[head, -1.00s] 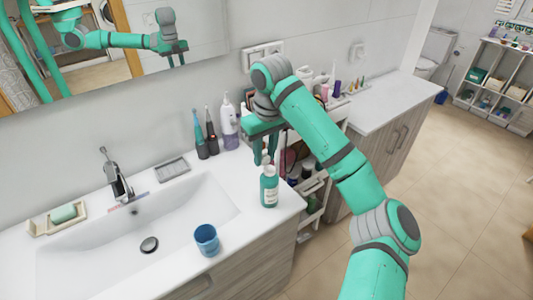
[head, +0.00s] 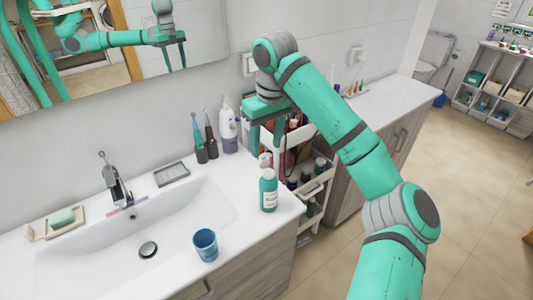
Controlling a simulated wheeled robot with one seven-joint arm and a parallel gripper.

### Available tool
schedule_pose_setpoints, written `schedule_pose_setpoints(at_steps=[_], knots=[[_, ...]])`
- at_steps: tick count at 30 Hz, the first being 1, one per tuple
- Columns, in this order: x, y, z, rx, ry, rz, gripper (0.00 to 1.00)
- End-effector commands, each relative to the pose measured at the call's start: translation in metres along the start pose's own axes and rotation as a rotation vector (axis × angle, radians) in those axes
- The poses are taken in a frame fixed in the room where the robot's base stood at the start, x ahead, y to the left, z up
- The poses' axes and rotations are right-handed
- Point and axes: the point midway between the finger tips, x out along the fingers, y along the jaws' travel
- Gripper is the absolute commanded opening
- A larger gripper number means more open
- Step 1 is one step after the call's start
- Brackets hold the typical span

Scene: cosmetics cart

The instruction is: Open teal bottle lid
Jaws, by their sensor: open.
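The teal bottle (head: 268,191) stands upright near the right front edge of the white sink counter, with a pale label on its front. Its light-coloured lid (head: 265,161) is on top and shows small in this view. My gripper (head: 266,143) is open, its two teal fingers pointing down. It is above and slightly behind the bottle in the picture, with nothing between the fingers. I cannot tell the exact depth gap between the fingertips and the lid.
A blue cup (head: 205,244) stands by the basin's front edge. A white pump bottle (head: 228,128) and two electric toothbrushes (head: 204,137) stand by the wall. A white cart (head: 318,182) with cosmetics is right of the counter. The counter left of the teal bottle is clear.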

Motion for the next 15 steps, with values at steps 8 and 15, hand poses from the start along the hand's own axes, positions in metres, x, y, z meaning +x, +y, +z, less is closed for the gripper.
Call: schedule_pose_setpoints(at_steps=[8,15], knots=[[-0.040,0.000,0.000,0.000,-0.001,0.000,0.46],[-0.047,-0.004,-0.002,-0.007,-0.002,-0.003,0.46]])
